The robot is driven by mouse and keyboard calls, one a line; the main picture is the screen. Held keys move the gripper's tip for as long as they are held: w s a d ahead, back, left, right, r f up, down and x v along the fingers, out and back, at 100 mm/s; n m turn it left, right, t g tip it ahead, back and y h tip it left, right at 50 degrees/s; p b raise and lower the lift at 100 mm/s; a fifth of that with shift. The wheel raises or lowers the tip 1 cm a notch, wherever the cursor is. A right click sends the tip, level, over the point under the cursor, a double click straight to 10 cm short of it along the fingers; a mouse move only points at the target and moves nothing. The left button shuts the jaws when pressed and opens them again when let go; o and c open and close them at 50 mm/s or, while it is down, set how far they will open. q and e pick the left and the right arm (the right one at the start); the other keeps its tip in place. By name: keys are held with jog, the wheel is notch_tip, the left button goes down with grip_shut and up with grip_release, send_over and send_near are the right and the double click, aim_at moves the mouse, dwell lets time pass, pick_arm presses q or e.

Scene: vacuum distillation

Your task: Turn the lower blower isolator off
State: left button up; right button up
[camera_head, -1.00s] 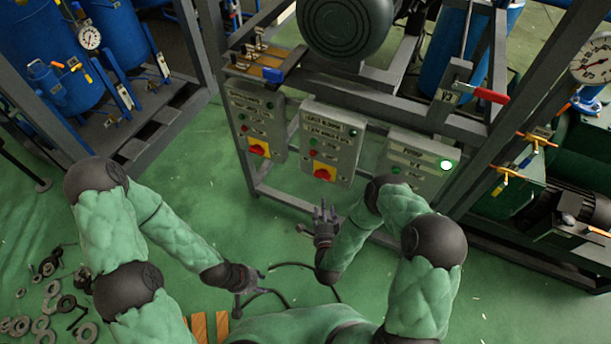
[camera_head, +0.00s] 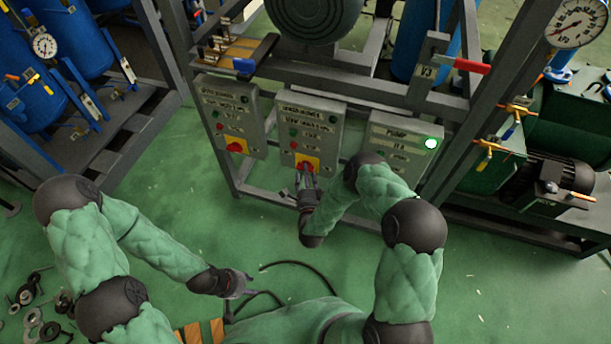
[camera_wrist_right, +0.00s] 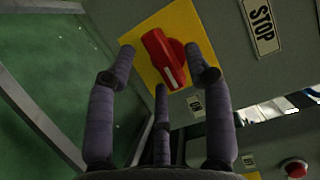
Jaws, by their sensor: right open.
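A red rotary isolator knob (camera_wrist_right: 163,58) on a yellow plate (camera_wrist_right: 140,45) fills the upper middle of the right wrist view. Its handle lies diagonally, with a white mark at the lower end. In the head view the yellow plate (camera_head: 315,163) is at the bottom of the middle control box (camera_head: 309,130). My right gripper (camera_head: 307,172) is in front of it. In the wrist view its open fingers (camera_wrist_right: 170,75) are spread around the knob, with no clear contact. My left gripper (camera_head: 241,284) hangs low over the floor, apart from the boxes; its opening is unclear.
A left box (camera_head: 228,110) has a similar red isolator (camera_head: 236,146). A right box (camera_head: 405,140) has a lit green lamp (camera_head: 431,143). The grey frame (camera_head: 390,95) carries a red-handled valve (camera_head: 470,66). Green floor between my arms is mostly clear, with a black cable (camera_head: 300,265).

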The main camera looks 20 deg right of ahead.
jog(key=shift+w, duration=0.3)
grip_shut()
jog(key=shift+r, duration=0.1)
jog(key=shift+a+r+n+g+h+p, duration=0.15)
jog(key=shift+n+g+h+p, duration=0.75)
jog(key=shift+n, duration=1.35)
jog(key=shift+d+r+n+g+h+p, duration=0.1)
jog(key=shift+r+n+g+h+p, duration=0.15)
jog(key=shift+n+g+p, duration=1.6)
jog(key=shift+a+r+n+g+h+p, duration=0.15)
jog(key=shift+n+g+h+p, duration=0.45)
jog(key=shift+n, duration=2.1)
jog(key=shift+d, duration=0.1)
